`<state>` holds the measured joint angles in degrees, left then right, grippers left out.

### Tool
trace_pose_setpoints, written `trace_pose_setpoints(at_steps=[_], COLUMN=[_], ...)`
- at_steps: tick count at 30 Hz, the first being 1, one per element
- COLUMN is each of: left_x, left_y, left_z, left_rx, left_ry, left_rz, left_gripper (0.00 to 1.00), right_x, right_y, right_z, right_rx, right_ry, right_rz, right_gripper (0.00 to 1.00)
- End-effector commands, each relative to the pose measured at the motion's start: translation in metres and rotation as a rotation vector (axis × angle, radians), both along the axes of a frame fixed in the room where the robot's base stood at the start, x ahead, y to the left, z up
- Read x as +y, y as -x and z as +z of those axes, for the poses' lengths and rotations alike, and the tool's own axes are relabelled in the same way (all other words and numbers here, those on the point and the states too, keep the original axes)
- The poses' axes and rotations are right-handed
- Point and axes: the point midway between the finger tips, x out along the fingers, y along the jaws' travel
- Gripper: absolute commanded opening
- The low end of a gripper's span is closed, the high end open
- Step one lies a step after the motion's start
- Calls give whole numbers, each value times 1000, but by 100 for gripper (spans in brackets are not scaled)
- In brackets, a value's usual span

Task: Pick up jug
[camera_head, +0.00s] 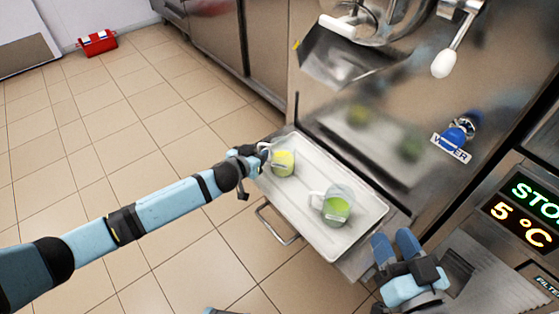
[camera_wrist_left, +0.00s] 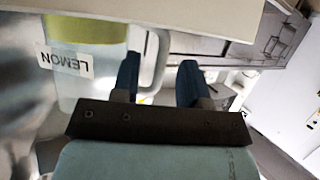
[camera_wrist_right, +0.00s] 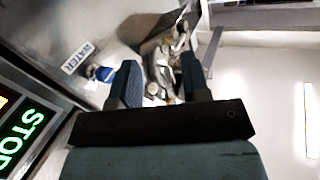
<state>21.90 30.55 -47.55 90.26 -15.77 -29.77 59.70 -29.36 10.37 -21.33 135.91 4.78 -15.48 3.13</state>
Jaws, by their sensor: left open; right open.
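A clear jug with yellow contents (camera_head: 283,164) stands on the white tray (camera_head: 356,243), toward its far left end. In the left wrist view this jug (camera_wrist_left: 88,85) carries a LEMON label, seen upside down. Its handle (camera_wrist_left: 160,62) shows between the fingers of my left gripper (camera_wrist_left: 160,72), which is open and not closed on it. In the head view my left gripper (camera_head: 258,155) is at the jug's left side. A second jug with green contents (camera_head: 338,207) stands nearer on the tray, its handle to the left. My right gripper (camera_head: 395,243) is open and empty right of the tray.
The steel freezer (camera_head: 400,150) rises behind the tray, with a spout and a white-knobbed lever (camera_head: 443,64) above. A blue water knob (camera_head: 457,134) and a lit display (camera_head: 528,210) are at right. A red box (camera_head: 97,42) lies on the floor, which is otherwise clear at left.

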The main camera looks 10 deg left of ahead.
Motion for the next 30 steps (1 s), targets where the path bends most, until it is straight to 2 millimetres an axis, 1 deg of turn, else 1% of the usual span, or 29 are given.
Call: trace_pose_setpoints(at_steps=[1,4,7,12,13,18,30], left_x=[-2,-5,-5,-5,-5,-5,-5], left_y=[-8,-16,-20,-19,-19,-19,-19], left_z=[-5,-8,-9,-9,-9,-9,-7], left_rx=[-1,0,1,1,1,1,0], left_ry=[-1,0,1,1,1,1,1], left_rz=[0,-1,0,0,0,0,-1], left_gripper=[40,40,40,40,38,0,0], right_x=[2,4,5,5,5,4,4], right_y=[0,0,0,0,0,0,0], right_z=[2,9,12,13,13,12,12], right_rx=[-21,-49,-59,-59,-58,-58,-57], right_ry=[-13,-32,-40,-40,-40,-39,-37], right_rz=[5,10,13,13,14,14,13], right_gripper=[43,43,43,43,43,43,43])
